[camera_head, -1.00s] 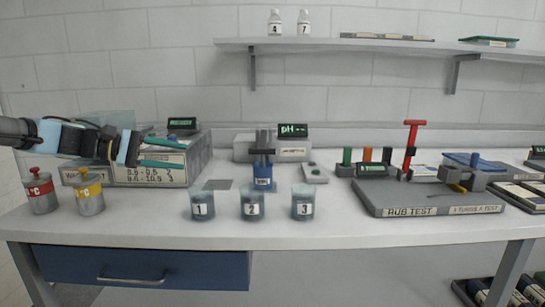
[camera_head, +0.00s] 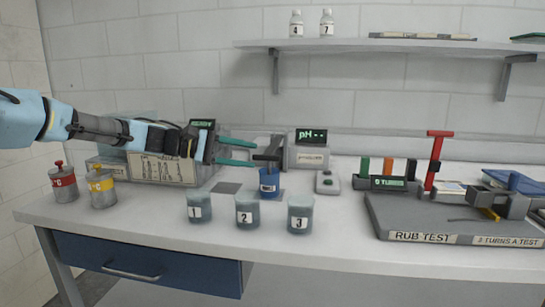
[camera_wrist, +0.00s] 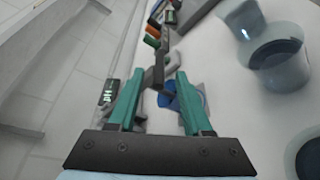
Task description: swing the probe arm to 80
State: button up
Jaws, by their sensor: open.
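The dark probe arm (camera_head: 272,150) stands left of the pH meter (camera_head: 310,153), over a small blue cup (camera_head: 269,182). The meter's display reads "pH --". My gripper (camera_head: 253,153) reaches in from the left with its teal fingers spread and pointing at the probe arm. In the wrist view my gripper (camera_wrist: 158,100) is open, and the dark bar of the probe arm (camera_wrist: 158,66) lies ahead, at or between the fingertips. I cannot tell whether they touch. The blue cup (camera_wrist: 168,92) is partly hidden there. No angle scale is readable.
Beakers 1 (camera_head: 200,207), 2 (camera_head: 247,212) and 3 (camera_head: 300,214) stand in front. A labelled box (camera_head: 165,169) is behind my arm. Red (camera_head: 63,185) and yellow (camera_head: 102,190) canisters stand left; the rub test board (camera_head: 430,225) is right. A shelf (camera_head: 400,46) hangs above.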

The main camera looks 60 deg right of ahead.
aim_at(262, 158)
jog(key=p+x, duration=0.1)
jog(key=x, duration=0.5)
jog(key=shift+s+d, duration=0.2)
jog(key=shift+s, duration=0.05)
jog(key=shift+f, duration=0.15)
grip_shut()
